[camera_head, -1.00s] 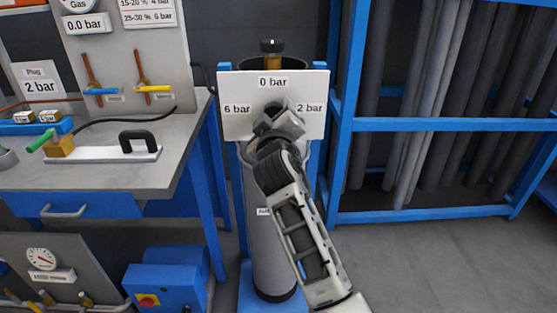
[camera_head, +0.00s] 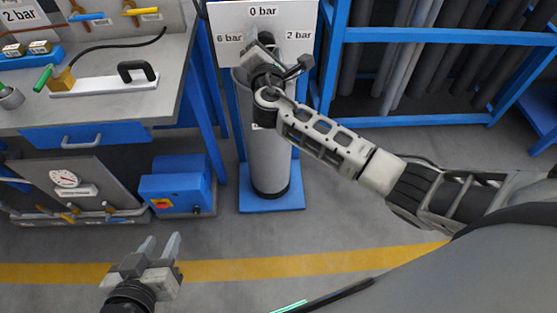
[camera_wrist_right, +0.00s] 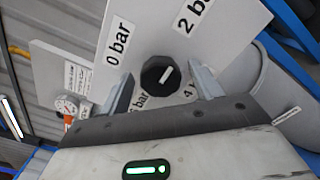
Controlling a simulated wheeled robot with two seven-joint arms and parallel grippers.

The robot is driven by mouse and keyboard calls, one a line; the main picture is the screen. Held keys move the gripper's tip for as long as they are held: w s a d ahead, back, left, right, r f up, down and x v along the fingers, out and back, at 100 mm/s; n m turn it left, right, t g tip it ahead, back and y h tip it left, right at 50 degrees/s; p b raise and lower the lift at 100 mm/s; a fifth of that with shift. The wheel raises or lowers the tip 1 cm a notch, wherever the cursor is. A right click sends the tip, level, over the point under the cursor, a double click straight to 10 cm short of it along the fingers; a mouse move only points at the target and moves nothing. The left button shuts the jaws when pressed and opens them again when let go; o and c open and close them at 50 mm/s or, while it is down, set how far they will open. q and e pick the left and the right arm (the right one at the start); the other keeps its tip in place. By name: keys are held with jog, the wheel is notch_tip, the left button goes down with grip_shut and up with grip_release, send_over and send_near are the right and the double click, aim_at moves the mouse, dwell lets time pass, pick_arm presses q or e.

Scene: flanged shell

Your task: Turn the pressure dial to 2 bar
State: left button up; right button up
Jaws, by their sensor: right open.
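The pressure dial is a black knob (camera_wrist_right: 156,76) with a white line, on a white panel (camera_head: 225,18) marked 0, 2, 4 and 6 bar. In the right wrist view the white line slants up and right, roughly toward the 2 bar label (camera_wrist_right: 193,16). My right gripper (camera_wrist_right: 162,88) is open, with one finger on either side of the knob; I cannot tell whether they touch it. In the head view my right gripper (camera_head: 285,52) hides the knob. My left gripper (camera_head: 160,243) is open and empty, low over the floor at lower left.
A grey cylinder (camera_head: 268,165) stands on a blue base below the panel. A workbench (camera_head: 170,95) is at left, with a blue box (camera_head: 180,188) below it. A blue rack (camera_head: 440,36) with grey pipes is at right. The floor in front is clear.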

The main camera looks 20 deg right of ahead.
jog(key=b+v, duration=0.3)
jog(key=v, duration=1.3)
pick_arm(q)
jog(key=shift+f+b, duration=1.65)
jog(key=shift+f, duration=0.95)
pick_arm(e)
jog(key=s+f+m+g+y, duration=0.3)
jog(key=s+f+m, duration=0.1)
jog(key=f, duration=0.5)
jog(key=s+a+f+m+g+y, duration=0.1)
jog(key=s+f+m+g+y, duration=0.2)
jog(key=f, duration=0.6)
jog(key=shift+s+a+f+m, duration=0.2)
jog(key=shift+s+f+m, duration=0.2)
jog(key=shift+s+m, duration=0.95)
jog(key=shift+w, duration=0.3)
